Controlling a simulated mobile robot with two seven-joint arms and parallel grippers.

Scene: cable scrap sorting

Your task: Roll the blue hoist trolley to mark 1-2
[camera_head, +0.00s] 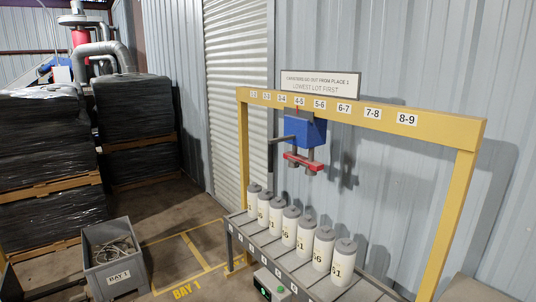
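The blue hoist trolley (305,130) hangs under the yellow beam (430,122), below the 4-5 label (299,101) and reaching under the 5-6 label (319,104). A red bar (304,161) with grey parts hangs beneath it, above the row of canisters and apart from them. A dark grey handle-like bar (281,139) sticks out from its left side. Mark 1-2 (254,94) is at the beam's far left end, with 2-3 and 3-4 between it and the trolley. Neither of my grippers is in view.
Several white canisters with grey caps (343,262) stand in a row on a grey rack (240,240) below the beam. A grey bin (117,260) labelled BAY 1 holds cable. Black-wrapped pallets (135,105) stand left. The floor space marked with yellow lines (195,250) is clear.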

